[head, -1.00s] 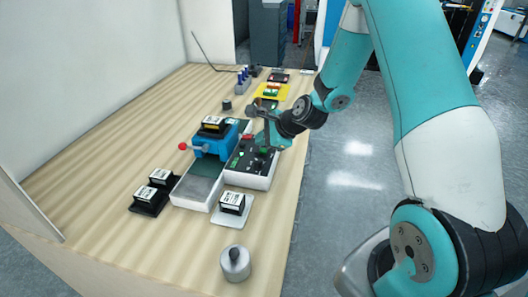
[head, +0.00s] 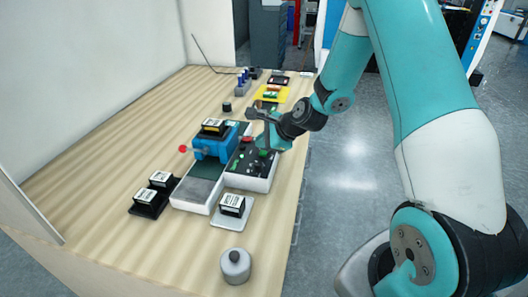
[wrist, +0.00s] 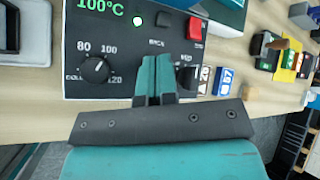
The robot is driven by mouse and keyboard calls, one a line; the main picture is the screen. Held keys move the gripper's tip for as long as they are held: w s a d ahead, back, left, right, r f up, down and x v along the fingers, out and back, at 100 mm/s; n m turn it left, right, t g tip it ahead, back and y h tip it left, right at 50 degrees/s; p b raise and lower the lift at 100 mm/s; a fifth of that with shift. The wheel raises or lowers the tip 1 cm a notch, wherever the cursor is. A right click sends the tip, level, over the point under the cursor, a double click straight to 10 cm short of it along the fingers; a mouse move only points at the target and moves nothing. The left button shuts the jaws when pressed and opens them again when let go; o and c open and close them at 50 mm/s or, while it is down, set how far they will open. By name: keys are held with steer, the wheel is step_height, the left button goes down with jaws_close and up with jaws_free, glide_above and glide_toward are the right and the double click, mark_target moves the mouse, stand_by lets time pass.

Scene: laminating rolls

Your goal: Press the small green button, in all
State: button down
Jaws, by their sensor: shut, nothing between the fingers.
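The black control panel (wrist: 125,45) fills the upper part of the wrist view. It has a green 100°C readout (wrist: 101,11), a dial knob (wrist: 95,68), a black button (wrist: 163,19) and a red switch (wrist: 195,28). A small round pale spot with a green rim (wrist: 137,21) sits beside the readout; I cannot tell if it is a lamp or a button. My gripper (wrist: 155,62) is shut and empty, its teal fingers over the panel between the dial and a partly hidden right knob (wrist: 187,78). It also shows in the head view (head: 265,150). The fingers hide the panel beneath; contact is unclear.
The blue laminating unit (head: 212,147) with a red-ended lever (head: 183,149) stands left of the panel. Black-and-white blocks (head: 232,205) and a grey weight (head: 236,266) are nearer. A yellow tray (head: 272,94) lies farther back.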

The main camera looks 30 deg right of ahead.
steer(key=shift+f, duration=0.1)
stand_by(0.7)
steer(key=shift+f, duration=0.3)
